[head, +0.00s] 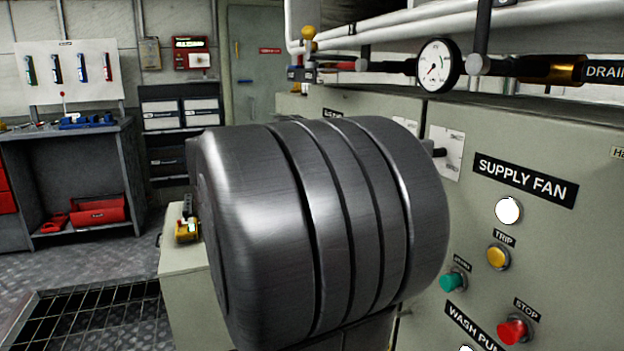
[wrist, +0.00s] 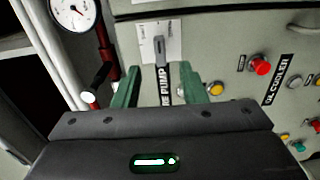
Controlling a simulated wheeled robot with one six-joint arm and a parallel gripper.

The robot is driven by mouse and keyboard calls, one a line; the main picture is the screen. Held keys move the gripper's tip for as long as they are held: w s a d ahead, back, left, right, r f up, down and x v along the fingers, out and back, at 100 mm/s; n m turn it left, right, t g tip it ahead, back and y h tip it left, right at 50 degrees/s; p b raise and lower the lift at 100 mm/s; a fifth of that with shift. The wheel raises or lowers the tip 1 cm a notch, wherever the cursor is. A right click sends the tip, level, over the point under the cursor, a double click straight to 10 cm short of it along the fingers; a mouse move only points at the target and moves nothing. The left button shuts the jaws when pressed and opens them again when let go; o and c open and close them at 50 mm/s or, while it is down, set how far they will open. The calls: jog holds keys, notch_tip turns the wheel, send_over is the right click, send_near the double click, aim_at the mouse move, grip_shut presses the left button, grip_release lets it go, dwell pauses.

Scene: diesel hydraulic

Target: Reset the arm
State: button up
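My gripper (wrist: 160,76) shows in the wrist view with its two green fingers spread apart and nothing between them. Beyond the fingertips is a grey panel with a dark rotary handle on a white plate (wrist: 173,32). The handle (wrist: 161,50) points down, and the fingers appear apart from it. In the head view a large dark metal part of my own arm fills the middle and hides the gripper and part of the panel.
The grey panel (head: 580,230) on the right carries a yellow trip button (head: 498,256), a green button (head: 453,281) and a red stop button (head: 514,330). A gauge (head: 438,65) and pipes run above.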

jog(key=b+x, duration=0.1)
jog(key=x, duration=1)
jog(key=shift+d, duration=0.25)
jog(key=shift+a, duration=0.15)
jog(key=p+v, duration=0.2)
jog(key=v, duration=1.2)
jog(key=b+x, duration=0.2)
jog(key=x, duration=1.2)
jog(key=shift+f+b, duration=0.1)
jog(key=shift+b, duration=0.2)
jog(key=shift+r+n+p, duration=0.3)
jog(key=shift+r+p, duration=0.05)
jog(key=shift+p, duration=0.4)
jog(key=n+p, duration=0.1)
jog(key=p, duration=0.1)
jog(key=n+p, duration=0.1)
jog(key=p, duration=0.1)
jog(key=shift+r+n, duration=0.2)
jog(key=shift+n, duration=0.2)
jog(key=n+p, duration=0.2)
jog(key=p, duration=0.1)
jog(key=n+p, duration=0.2)
jog(key=p, duration=0.2)
jog(key=shift+w+r+n+p, duration=0.15)
jog(key=shift+n+p, duration=0.15)
jog(key=shift+n, duration=0.1)
jog(key=shift+n+p, duration=0.6)
jog(key=shift+p, duration=0.15)
